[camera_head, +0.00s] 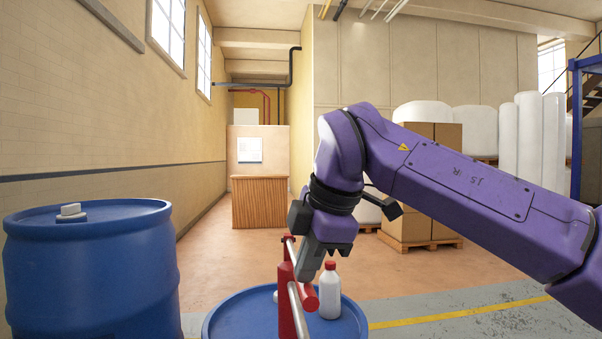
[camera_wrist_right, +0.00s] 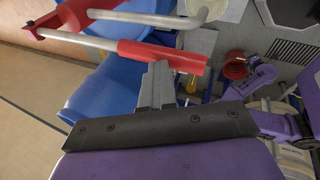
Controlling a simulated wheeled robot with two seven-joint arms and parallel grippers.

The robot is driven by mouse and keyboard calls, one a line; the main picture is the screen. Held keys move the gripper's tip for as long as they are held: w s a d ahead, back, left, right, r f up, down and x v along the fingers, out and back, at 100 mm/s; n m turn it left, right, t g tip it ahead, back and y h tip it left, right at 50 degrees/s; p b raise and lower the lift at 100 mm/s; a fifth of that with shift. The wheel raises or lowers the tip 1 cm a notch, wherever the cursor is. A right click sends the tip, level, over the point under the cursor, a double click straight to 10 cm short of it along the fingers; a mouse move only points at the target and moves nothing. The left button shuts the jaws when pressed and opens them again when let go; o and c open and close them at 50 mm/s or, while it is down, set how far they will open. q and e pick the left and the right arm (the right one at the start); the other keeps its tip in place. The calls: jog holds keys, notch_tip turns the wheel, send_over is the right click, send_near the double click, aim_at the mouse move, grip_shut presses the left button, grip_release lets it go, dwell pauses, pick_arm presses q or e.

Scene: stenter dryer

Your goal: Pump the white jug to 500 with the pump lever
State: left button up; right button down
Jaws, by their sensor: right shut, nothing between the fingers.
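The red hand pump (camera_head: 287,300) stands on the near blue drum (camera_head: 232,318). Its lever, a grey rod with a red grip (camera_head: 308,298), also shows in the right wrist view (camera_wrist_right: 162,56). My right gripper (camera_head: 307,278) is shut and empty. Its fingertips (camera_wrist_right: 158,68) are right at the red grip; I cannot tell whether they touch it. The bent grey spout (camera_wrist_right: 188,20) shows in the wrist view. A pale round thing (camera_wrist_right: 234,9) near its end is cut off by the frame; I cannot tell if it is the white jug. My left gripper is not in view.
A white bottle with a red cap (camera_head: 330,292) stands on the near drum, close to the lever. A larger blue drum (camera_head: 90,270) stands at the left. Cartons on a pallet (camera_head: 420,205) and a wooden counter (camera_head: 259,203) stand farther back. The floor between is clear.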

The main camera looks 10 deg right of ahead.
jog(key=shift+s+a+f, duration=0.1)
jog(key=shift+a+f, duration=0.1)
jog(key=shift+f, duration=0.4)
jog(key=r+p, duration=0.4)
jog(key=r, duration=0.1)
jog(key=shift+w+a, duration=0.15)
jog(key=shift+w, duration=0.05)
jog(key=p+v, duration=0.2)
jog(key=v, duration=0.8)
jog(key=shift+w+r, duration=0.15)
jog(key=shift+w, duration=0.1)
jog(key=shift+a, duration=0.1)
